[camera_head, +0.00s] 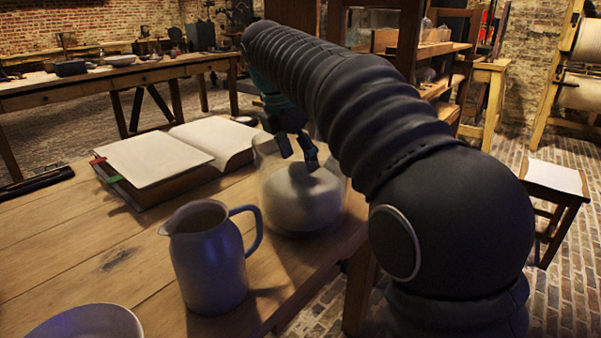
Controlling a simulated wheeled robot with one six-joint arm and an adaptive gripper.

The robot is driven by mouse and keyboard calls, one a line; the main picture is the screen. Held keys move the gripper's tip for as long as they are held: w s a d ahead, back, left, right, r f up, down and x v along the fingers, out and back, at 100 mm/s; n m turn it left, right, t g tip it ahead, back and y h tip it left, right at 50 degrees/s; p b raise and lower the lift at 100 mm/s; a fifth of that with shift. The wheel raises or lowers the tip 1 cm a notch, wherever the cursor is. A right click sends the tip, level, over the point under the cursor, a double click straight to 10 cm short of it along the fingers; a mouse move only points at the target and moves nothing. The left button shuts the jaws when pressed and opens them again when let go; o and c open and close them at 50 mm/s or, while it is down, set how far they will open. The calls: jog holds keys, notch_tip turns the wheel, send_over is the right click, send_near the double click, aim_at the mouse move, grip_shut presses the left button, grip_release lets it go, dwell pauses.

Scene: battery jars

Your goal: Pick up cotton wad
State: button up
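A clear glass jar (268,165) stands near the right edge of the wooden table. A pale, rounded mass that looks like the cotton wad (300,203) fills its lower part. My gripper (298,159) points down at the jar's mouth, with its dark fingertips above the pale mass. The two fingers are spread apart and nothing shows between them. A small gap seems to separate the fingertips from the mass, but the exact depth is hard to tell. My arm hides part of the jar's right side.
A blue-grey jug (208,262) stands left of and nearer than the jar. A pale bowl (88,324) is at the front left. An open book (165,155) lies behind, left of the jar. Bare table (60,245) shows at left.

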jog(key=shift+x, duration=0.95)
jog(key=c, duration=0.9)
jog(key=shift+o, duration=0.2)
notch_tip(320, 180, up, 10)
jog(key=p, duration=0.2)
jog(key=shift+p, duration=0.3)
